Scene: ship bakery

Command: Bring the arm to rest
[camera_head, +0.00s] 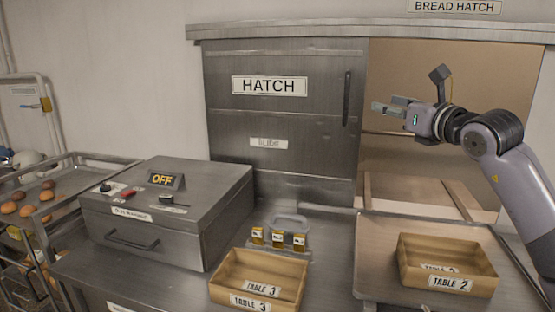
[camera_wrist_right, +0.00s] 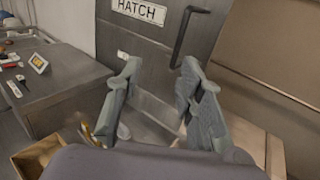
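My right gripper (camera_head: 388,107) is raised in front of the hatch opening, its arm coming in from the right in the head view. Its fingers point left, toward the steel hatch door (camera_head: 280,120) and its dark vertical handle (camera_head: 346,98), and look apart from both. In the right wrist view the two fingers of the gripper (camera_wrist_right: 155,85) stand apart with nothing between them. The hatch door (camera_wrist_right: 112,40) and handle (camera_wrist_right: 188,35) show beyond the fingertips. My left gripper is not in view.
A steel box with an OFF sign (camera_head: 166,181) stands left on the counter. Wooden crates marked TABLE 3 (camera_head: 290,271) and TABLE 2 (camera_head: 480,262) stand at the front. A rack (camera_head: 85,176) with buns is far left. The hatch opening (camera_head: 400,165) is right.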

